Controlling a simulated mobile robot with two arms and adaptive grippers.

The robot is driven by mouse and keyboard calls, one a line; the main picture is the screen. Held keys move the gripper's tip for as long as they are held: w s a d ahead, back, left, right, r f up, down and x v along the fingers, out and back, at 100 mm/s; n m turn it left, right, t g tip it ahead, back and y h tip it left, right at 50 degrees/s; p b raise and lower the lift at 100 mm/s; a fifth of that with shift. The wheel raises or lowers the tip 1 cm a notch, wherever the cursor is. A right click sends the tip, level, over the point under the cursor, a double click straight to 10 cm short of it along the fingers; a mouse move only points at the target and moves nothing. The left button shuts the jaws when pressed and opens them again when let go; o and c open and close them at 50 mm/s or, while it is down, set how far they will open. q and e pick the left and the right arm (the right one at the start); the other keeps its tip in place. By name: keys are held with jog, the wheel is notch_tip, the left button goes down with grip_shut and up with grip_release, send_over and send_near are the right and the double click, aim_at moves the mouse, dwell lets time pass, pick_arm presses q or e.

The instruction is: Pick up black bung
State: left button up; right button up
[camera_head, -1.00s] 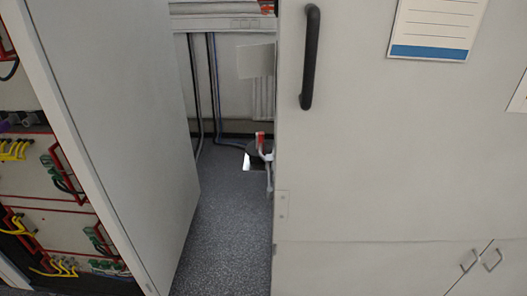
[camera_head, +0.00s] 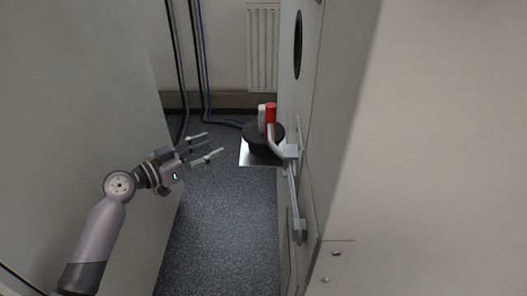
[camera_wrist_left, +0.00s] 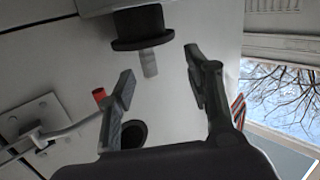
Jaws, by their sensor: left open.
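The black bung (camera_head: 264,139) is a dark, wide-rimmed piece on a pale plate (camera_head: 246,157) beside the right-hand cabinet. A white and a red upright part (camera_head: 271,113) stand at its top. My left gripper (camera_head: 214,145) is open and empty, to the left of the bung and apart from it. In the left wrist view the bung (camera_wrist_left: 138,27) shows at the top, with a pale stem (camera_wrist_left: 149,63) near the gap between the open fingers (camera_wrist_left: 160,64). The bung's far side is hidden. My right gripper is not in view.
A grey panel (camera_head: 100,60) stands at left and a cabinet (camera_head: 335,120) at right, with a narrow strip of floor (camera_head: 215,230) between. A metal rod with brackets (camera_head: 293,190) runs along the cabinet. Cables (camera_head: 203,70) and a radiator (camera_head: 262,45) are behind.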

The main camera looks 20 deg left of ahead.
pick_arm(q)
jog(key=m+h, duration=0.2)
send_near(259, 121)
jog(key=shift+n, duration=0.3)
jog(key=x, duration=0.3)
jog(key=r+p+x, duration=0.1)
jog(key=x, duration=0.1)
jog(key=shift+w+d, duration=0.1)
jog(key=shift+d, duration=0.1)
jog(key=shift+w+d+f, duration=0.15)
jog(key=shift+w+d, duration=0.2)
jog(key=shift+w, duration=0.1)
jog(key=x, duration=0.3)
jog(key=f+x, duration=0.1)
jog(key=x, duration=0.1)
jog(key=shift+a, duration=0.1)
jog(key=shift+w+r, duration=0.1)
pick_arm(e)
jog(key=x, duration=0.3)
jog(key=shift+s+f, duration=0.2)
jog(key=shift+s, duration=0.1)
pick_arm(q)
jog(key=shift+c, duration=0.4)
grip_shut()
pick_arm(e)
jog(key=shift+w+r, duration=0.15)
